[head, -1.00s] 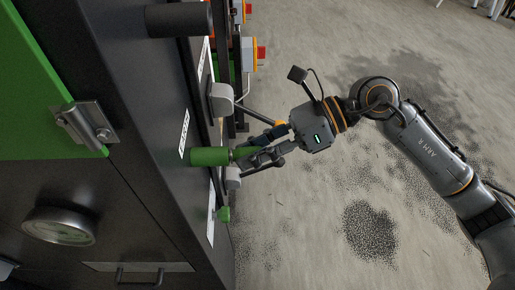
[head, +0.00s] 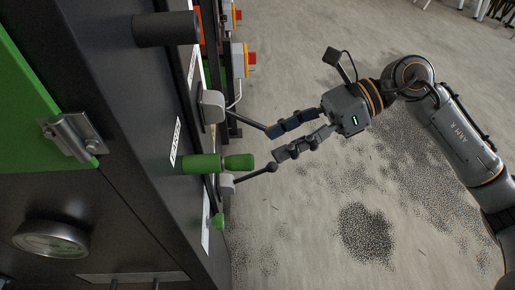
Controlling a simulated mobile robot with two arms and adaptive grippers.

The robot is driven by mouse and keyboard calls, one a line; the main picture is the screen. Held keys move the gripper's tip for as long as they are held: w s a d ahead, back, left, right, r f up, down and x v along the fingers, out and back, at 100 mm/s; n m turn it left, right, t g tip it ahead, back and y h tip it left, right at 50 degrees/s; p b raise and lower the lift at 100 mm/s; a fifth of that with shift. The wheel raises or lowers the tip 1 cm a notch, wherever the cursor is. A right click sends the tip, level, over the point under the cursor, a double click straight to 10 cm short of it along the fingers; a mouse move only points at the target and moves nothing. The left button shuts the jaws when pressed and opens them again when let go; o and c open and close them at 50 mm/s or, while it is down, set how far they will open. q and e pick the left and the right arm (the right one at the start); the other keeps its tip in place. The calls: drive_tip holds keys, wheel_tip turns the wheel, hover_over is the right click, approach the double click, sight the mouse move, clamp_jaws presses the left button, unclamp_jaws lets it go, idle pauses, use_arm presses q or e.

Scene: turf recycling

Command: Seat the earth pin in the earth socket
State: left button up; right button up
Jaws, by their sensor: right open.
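The green earth pin (head: 239,161) is in line with a thicker green sleeve (head: 203,164) that stands out from the dark cabinet face, apparently the earth socket. Its rounded grip end points right, towards open air, and nothing holds it. How deep the pin sits inside is hidden. My right gripper (head: 276,144) is open and empty, to the right of the pin's end, its two fingers spread and clear of it. My left gripper is not in view.
A black cylinder (head: 167,29), red-and-yellow buttons (head: 250,58) and a small green knob (head: 218,221) also project. The floor (head: 310,220) to the right is clear.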

drive_tip(key=v, duration=0.4)
idle(0.4)
